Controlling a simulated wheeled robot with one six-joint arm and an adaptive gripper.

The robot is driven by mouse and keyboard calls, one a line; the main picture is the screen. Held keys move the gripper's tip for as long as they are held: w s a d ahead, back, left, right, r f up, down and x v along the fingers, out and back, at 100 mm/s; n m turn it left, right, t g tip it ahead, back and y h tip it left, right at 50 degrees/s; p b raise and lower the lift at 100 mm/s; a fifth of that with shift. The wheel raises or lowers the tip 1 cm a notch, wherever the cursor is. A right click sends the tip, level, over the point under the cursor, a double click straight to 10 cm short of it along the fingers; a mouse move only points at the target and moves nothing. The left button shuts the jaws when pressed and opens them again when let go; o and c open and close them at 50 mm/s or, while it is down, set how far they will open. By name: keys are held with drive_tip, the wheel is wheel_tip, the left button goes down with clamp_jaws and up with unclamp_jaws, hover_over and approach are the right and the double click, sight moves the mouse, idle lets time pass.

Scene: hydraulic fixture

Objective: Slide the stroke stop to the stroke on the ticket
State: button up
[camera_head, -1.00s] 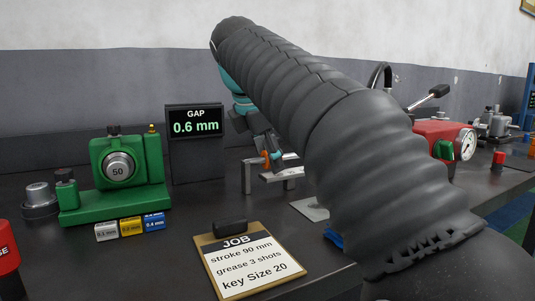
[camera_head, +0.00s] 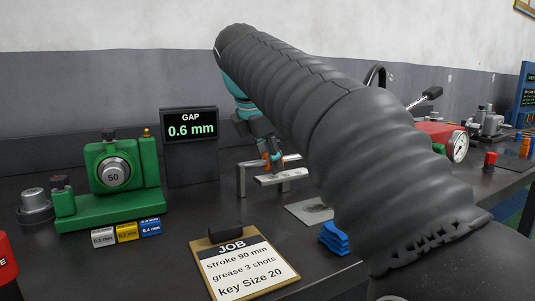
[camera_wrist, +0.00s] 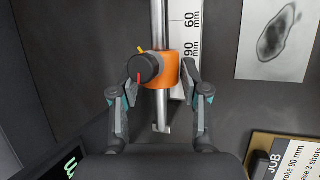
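The orange stroke stop (camera_wrist: 168,70) sits around a vertical metal rod in the wrist view, beside the 90 mm mark of a white scale (camera_wrist: 190,38). A black knob (camera_wrist: 143,69) with a red line covers its left part. My gripper (camera_wrist: 160,82) has one finger on each side of the stop, and both fingers appear to press against it. In the head view the gripper (camera_head: 271,160) is low at the metal fixture (camera_head: 280,177), partly behind my arm. The ticket (camera_head: 242,265) reads stroke 90 mm, grease 3 shots, key Size 20.
A green gauge fixture (camera_head: 112,205) and a GAP display (camera_head: 190,130) reading 0.6 mm stand at left. Colored gauge blocks (camera_head: 127,232) lie in front. Blue pieces (camera_head: 334,238) lie right of the ticket. A red unit with a dial (camera_head: 459,147) stands at right.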

drive_tip(key=shift+o, duration=0.7)
drive_tip(key=v, duration=1.2)
